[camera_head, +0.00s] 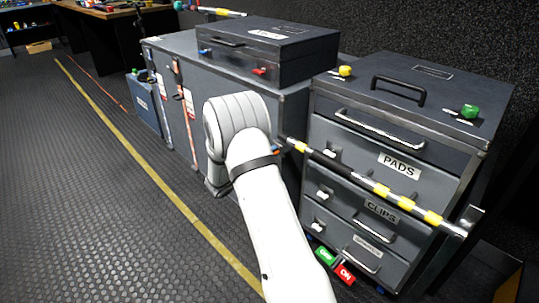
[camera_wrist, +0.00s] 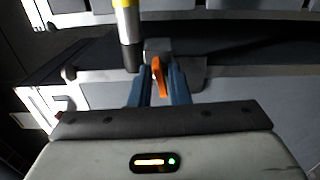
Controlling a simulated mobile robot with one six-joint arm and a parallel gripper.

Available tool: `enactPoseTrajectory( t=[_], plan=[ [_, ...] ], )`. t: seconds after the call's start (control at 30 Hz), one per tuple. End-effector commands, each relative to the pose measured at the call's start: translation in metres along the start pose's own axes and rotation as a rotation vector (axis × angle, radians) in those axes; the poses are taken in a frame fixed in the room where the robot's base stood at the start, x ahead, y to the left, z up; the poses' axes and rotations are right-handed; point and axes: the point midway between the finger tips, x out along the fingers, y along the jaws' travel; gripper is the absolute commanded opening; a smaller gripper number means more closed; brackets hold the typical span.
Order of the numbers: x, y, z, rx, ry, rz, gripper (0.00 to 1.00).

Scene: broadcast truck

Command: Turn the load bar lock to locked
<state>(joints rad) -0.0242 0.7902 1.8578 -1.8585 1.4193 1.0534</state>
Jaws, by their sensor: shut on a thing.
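The load bar (camera_head: 403,200), striped yellow, white and black, runs across the front of the drawer cabinet. In the wrist view its end (camera_wrist: 128,32) comes down from the top beside a grey block. The orange lock lever (camera_wrist: 157,75) stands at that block, between the two blue fingers of my gripper (camera_wrist: 158,84), which is shut on it. In the head view a small orange bit of the lever (camera_head: 277,150) shows beside my white arm at the bar's left end. My arm hides most of the gripper there. The lever's marked positions cannot be read.
The drawer cabinet (camera_head: 408,110) has labelled drawers and green and yellow knobs on top. A long grey case (camera_head: 178,70) carries a smaller dark case (camera_head: 300,47). Green and red tags (camera_head: 345,274) lie low by the cabinet. The floor at left is clear.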

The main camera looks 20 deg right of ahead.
Motion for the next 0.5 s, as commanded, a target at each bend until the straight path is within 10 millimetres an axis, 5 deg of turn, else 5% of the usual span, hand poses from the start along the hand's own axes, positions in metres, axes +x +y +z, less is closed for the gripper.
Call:
enactPoseTrajectory(
  t=[0.4, 0.43, 0.5],
  plan=[
    [0.0006, -0.0013, 0.0008, -0.002, -0.001, -0.002, 0.00],
    [0.0006, -0.0014, 0.0007, -0.002, -0.001, -0.002, 0.18],
    [0.0005, -0.0012, 0.0006, -0.002, -0.001, -0.002, 0.23]
  ],
)
